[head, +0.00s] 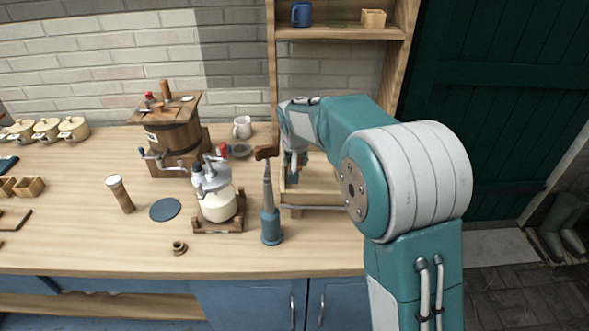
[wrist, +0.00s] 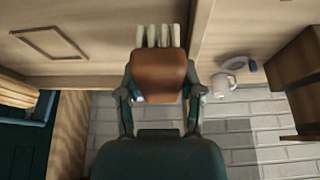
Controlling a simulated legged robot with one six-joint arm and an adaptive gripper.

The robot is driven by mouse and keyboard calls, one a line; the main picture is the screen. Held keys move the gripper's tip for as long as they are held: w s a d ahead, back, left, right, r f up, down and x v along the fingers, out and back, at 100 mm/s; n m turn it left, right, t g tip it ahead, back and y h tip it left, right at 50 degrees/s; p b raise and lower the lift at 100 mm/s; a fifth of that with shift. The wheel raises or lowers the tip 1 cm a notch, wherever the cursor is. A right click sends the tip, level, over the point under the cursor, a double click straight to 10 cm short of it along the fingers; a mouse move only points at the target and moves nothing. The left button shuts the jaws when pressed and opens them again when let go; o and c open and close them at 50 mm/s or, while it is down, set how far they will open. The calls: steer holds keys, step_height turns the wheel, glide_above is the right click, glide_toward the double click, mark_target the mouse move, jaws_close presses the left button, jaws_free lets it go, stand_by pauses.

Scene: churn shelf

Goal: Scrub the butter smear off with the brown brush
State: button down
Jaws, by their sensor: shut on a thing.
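My gripper (wrist: 160,88) is shut on the brown brush (wrist: 158,78), with one finger on each side of its brown body. The brush's cream bristles (wrist: 158,36) point to the top of the wrist view. In the head view my gripper (head: 291,168) is over the right part of the bench, by a pale wooden tray (head: 335,200). I cannot make out the brush for certain there. No butter smear can be told apart in either view.
A tall blue-based tool (head: 270,222) stands close left of my gripper. Beside it are a white jar (head: 216,205) on a wooden stand and a wooden churn (head: 176,140). A white mug (head: 242,127) stands behind. A shelf (head: 338,33) rises at the back. Bench front is mostly clear.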

steer(key=shift+d+r, duration=0.3)
steer(key=shift+r, duration=0.85)
steer(key=shift+a+r, duration=0.25)
steer(key=shift+r, duration=0.25)
steer(key=shift+a+r, duration=0.2)
steer(key=shift+r, duration=0.25)
steer(key=shift+d, duration=0.55)
steer(key=shift+a, duration=0.25)
steer(key=shift+s, duration=0.1)
